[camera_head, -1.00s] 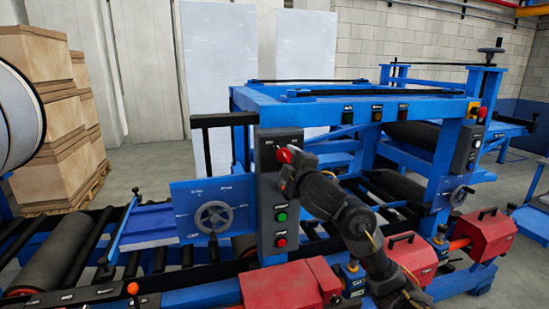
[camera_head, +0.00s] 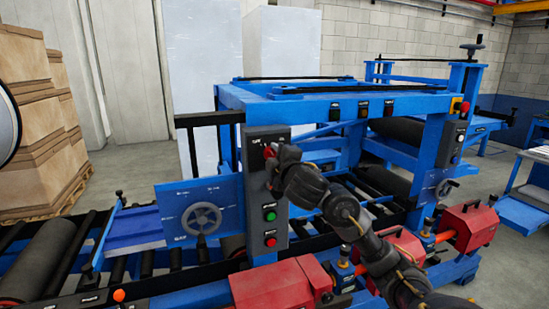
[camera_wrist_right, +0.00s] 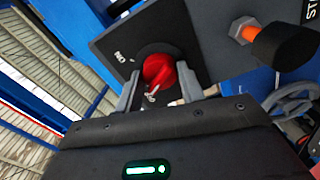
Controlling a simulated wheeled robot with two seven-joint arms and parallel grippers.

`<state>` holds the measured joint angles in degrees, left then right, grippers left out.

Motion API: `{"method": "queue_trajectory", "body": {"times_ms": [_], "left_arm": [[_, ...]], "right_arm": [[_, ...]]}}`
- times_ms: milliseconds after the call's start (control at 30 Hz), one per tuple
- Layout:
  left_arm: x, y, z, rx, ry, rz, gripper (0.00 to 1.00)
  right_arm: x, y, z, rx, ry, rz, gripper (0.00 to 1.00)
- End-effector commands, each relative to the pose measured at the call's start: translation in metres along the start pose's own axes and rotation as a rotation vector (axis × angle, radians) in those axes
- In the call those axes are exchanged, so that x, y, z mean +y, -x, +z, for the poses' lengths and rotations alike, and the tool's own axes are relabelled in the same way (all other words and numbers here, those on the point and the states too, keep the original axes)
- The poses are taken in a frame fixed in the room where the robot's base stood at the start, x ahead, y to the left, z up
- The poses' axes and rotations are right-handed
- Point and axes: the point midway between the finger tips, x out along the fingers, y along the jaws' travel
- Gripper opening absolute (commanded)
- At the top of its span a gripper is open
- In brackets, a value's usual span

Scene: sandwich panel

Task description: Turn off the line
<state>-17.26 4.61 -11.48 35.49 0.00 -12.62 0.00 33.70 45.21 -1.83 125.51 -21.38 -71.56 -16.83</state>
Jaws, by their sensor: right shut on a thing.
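A dark control panel (camera_head: 266,215) stands upright on the blue machine. A red rotary switch (camera_head: 269,150) sits near its top, with a green button (camera_head: 269,213) and a red button (camera_head: 270,241) lower down. My right gripper (camera_head: 271,160) is at the red switch and covers part of it. In the right wrist view the red switch (camera_wrist_right: 158,72) lies between the two fingers of my right gripper (camera_wrist_right: 160,88), which is shut on it. My left gripper is not in view.
A handwheel (camera_head: 202,219) on a blue plate is left of the panel. A second panel (camera_head: 449,145) with buttons stands on the right post. Red motor housings (camera_head: 272,287) line the front. Stacked boxes (camera_head: 35,130) stand at the back left.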

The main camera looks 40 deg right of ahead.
Motion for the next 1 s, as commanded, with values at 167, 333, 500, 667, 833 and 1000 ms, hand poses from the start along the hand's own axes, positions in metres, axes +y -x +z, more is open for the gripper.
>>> {"method": "queue_trajectory", "body": {"times_ms": [167, 333, 500, 667, 833, 1000], "left_arm": [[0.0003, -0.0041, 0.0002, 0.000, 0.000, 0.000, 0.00], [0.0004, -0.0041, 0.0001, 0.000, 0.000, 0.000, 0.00], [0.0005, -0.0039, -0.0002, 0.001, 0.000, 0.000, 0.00], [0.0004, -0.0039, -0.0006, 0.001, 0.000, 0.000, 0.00], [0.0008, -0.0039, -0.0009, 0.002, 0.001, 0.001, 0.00], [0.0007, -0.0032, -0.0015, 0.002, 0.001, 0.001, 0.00]], "right_arm": [[0.0002, 0.0000, 0.0024, -0.005, 0.214, 0.001, 0.16], [0.0002, 0.0000, 0.0018, -0.004, 0.282, -0.001, 0.16], [0.0002, -0.0001, 0.0017, -0.004, 0.280, -0.001, 0.40], [0.0001, 0.0000, 0.0015, -0.003, 0.279, -0.001, 0.60], [0.0000, 0.0000, 0.0013, -0.003, 0.278, -0.001, 0.60], [-0.0002, 0.0015, -0.0005, -0.001, 0.278, -0.001, 0.60]]}}
